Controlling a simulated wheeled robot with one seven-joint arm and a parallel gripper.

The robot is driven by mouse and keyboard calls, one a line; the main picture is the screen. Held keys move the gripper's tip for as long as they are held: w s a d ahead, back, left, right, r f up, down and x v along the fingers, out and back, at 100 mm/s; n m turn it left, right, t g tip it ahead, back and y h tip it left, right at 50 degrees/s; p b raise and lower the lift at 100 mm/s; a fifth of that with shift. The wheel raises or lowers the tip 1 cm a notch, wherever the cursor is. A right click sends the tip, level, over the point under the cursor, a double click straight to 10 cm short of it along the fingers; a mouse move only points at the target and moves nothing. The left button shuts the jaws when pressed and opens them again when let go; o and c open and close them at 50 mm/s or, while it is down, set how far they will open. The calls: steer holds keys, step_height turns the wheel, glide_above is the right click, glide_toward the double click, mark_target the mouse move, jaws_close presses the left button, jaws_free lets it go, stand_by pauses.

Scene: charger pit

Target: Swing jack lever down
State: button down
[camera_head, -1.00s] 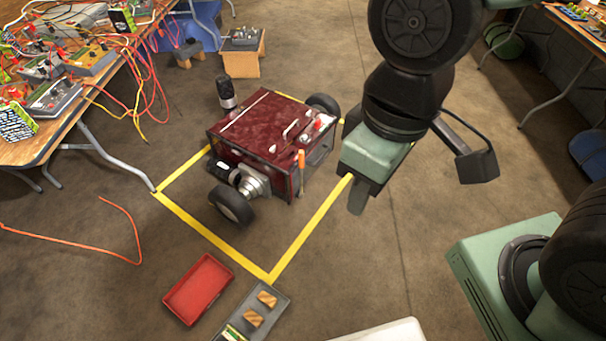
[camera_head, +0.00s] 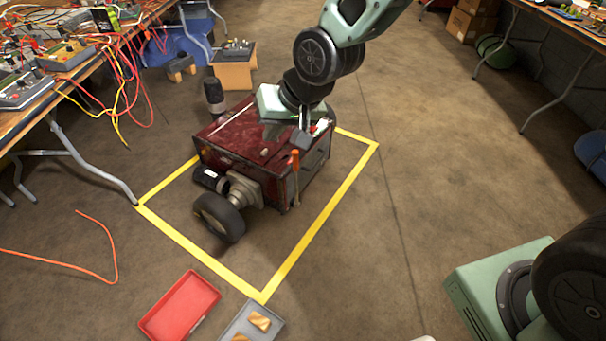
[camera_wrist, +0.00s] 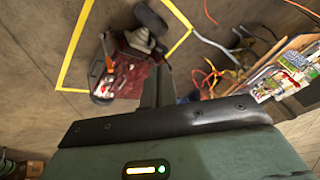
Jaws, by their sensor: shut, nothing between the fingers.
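The jack lever (camera_head: 296,174), a thin bar with an orange grip at its upper end, stands roughly upright at the front right corner of the dark red machine (camera_head: 232,133). My gripper (camera_head: 271,131) is shut and empty. In the wrist view the shut fingers (camera_wrist: 162,82) point toward the machine's side. My gripper hides part of the machine's top.
Yellow tape (camera_head: 322,222) outlines a floor square around the machine. A wheel (camera_head: 219,217) sticks out at its front. A red tray (camera_head: 180,306) and a grey tray (camera_head: 238,325) lie in front. A cable-covered table (camera_head: 35,128) stands left.

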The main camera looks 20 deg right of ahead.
steer(key=w+d+f+m+t+y+b, duration=0.1)
steer(key=w+d+f+m+t+b, duration=0.25)
steer(key=w+f+b, duration=0.55)
steer(key=w+d+f+m+t+y+b, duration=0.15)
steer(key=w+f+m+b, duration=0.3)
steer(key=w+f, duration=0.8)
steer(key=w+d+f+m+t+h+b, duration=0.1)
steer(key=w+d+f+m+t+b, duration=0.2)
steer(key=d+f+b, duration=0.4)
steer(key=w+d+f+m+t+h+b, duration=0.2)
steer(key=w+d+f+m+t+b, duration=0.2)
steer(key=f, duration=1.3)
steer(key=d+m+t+b, duration=0.1)
steer(key=d+b, duration=0.2)
steer(key=d, duration=0.2)
steer(key=shift+b, duration=0.35)
steer(key=shift+f, duration=0.1)
steer(key=b+x, duration=0.6)
steer(key=x, duration=0.4)
steer(key=shift+s+a+b, duration=0.35)
steer(key=shift+s+a, duration=0.2)
steer(key=shift+a, duration=0.35)
steer(key=shift+s+a+b, duration=0.3)
steer(key=shift+s+a, duration=0.3)
steer(key=shift+a, duration=0.25)
